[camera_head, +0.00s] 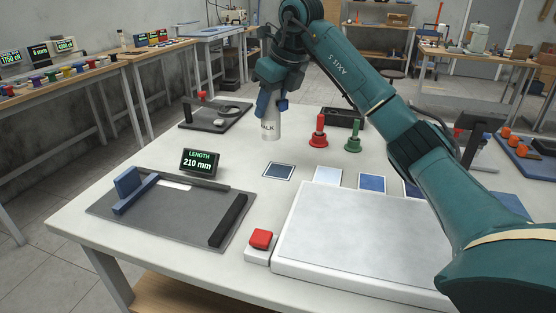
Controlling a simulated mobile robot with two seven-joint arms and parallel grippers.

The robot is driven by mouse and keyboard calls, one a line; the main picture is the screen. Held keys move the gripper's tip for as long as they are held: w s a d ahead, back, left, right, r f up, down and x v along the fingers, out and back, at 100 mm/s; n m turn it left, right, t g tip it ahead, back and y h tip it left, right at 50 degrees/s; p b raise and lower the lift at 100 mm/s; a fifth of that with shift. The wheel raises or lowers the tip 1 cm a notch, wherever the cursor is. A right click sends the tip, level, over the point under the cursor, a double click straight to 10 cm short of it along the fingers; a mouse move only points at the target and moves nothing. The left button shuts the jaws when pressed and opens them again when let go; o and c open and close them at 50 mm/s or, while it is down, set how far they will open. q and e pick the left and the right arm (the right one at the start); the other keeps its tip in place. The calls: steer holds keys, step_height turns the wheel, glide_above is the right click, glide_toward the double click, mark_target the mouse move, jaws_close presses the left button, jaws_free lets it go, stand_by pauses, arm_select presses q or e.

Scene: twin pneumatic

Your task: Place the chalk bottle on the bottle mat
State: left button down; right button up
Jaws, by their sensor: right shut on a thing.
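The chalk bottle (270,129) is a pale, upright bottle with dark lettering, of which "ALK" shows, toward the back of the white table. My right gripper (269,104) reaches down from above and is shut on its upper part, which the blue fingers hide. I cannot tell whether the base touches the table. A dark blue square mat with a pale border (279,171) lies flat in front of the bottle, with nothing on it. It may be the bottle mat, but other flat squares lie to its right. My left gripper is not in view.
A red (318,132) and a green (353,137) spindle-like piece stand right of the bottle. A grey board with a blue stop (130,186), a length display (200,161), a red button (261,238) and a large white plate (350,245) lie nearer.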

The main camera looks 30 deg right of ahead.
mark_target(270, 131)
steer(key=shift+w+d+f, duration=0.1)
steer(key=shift+w+f, duration=0.05)
steer(key=shift+f, duration=0.15)
step_height(270, 131, down, 4)
steer(key=shift+f+b, duration=0.2)
steer(key=shift+b, duration=0.1)
step_height(270, 131, down, 2)
step_height(270, 131, down, 2)
steer(key=shift+f, duration=0.5)
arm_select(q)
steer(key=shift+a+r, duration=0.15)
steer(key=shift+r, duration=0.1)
arm_select(e)
steer(key=shift+r, duration=0.1)
